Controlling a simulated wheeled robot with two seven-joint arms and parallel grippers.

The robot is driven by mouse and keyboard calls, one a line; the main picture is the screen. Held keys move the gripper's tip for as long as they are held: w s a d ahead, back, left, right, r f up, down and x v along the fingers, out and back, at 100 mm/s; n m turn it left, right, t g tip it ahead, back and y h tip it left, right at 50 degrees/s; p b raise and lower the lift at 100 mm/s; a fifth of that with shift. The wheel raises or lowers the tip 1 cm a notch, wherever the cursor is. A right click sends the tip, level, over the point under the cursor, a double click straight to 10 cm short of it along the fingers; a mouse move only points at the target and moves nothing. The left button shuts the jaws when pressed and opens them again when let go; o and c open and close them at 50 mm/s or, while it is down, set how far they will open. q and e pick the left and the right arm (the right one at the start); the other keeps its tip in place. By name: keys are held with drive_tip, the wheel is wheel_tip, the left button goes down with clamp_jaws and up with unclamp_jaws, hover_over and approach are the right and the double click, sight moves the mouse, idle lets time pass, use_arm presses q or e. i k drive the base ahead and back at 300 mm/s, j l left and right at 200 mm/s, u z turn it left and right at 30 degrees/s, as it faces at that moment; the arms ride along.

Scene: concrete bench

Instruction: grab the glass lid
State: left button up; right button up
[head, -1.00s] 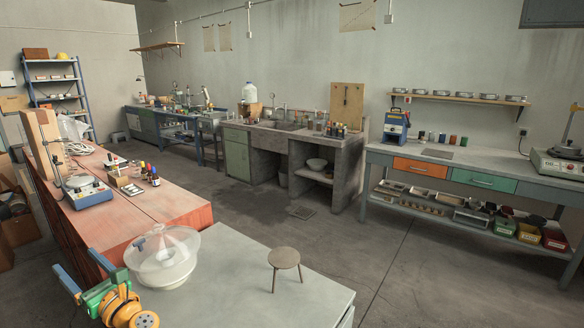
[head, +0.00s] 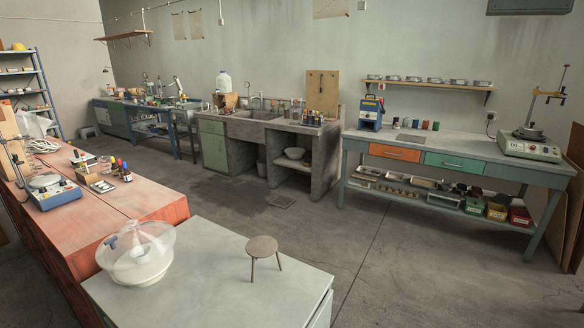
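A clear domed lid (head: 138,243) with a knob on top sits over a pale round base (head: 140,273), like a desiccator. They stand at the left end of the light grey worktop (head: 200,300) in the head view. The lid looks level and I see no gap between it and the base. No gripper is in this view, so neither gripper is seen near the lid.
A small three-legged stool-like stand (head: 263,246) is on the same worktop, right of the dome. A red-topped bench (head: 115,215) with instruments adjoins at the left. Open concrete floor (head: 400,270) lies to the right.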

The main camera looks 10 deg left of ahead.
sight(139, 245)
drive_tip(key=j+u, duration=0.1)
drive_tip(key=u, duration=0.7)
drive_tip(key=j+u, duration=0.15)
drive_tip(key=u, duration=0.3)
drive_tip(key=i+j+z, duration=0.25)
drive_tip(key=j+z, duration=0.25)
drive_tip(key=i+j+z, duration=0.15)
drive_tip(key=j+z, duration=0.35)
drive_tip(key=j, duration=0.25)
drive_tip(key=j+z, duration=0.45)
drive_tip(key=j, duration=0.25)
drive_tip(key=j+z, duration=0.5)
drive_tip(key=j, duration=0.25)
drive_tip(key=k+l, duration=0.05)
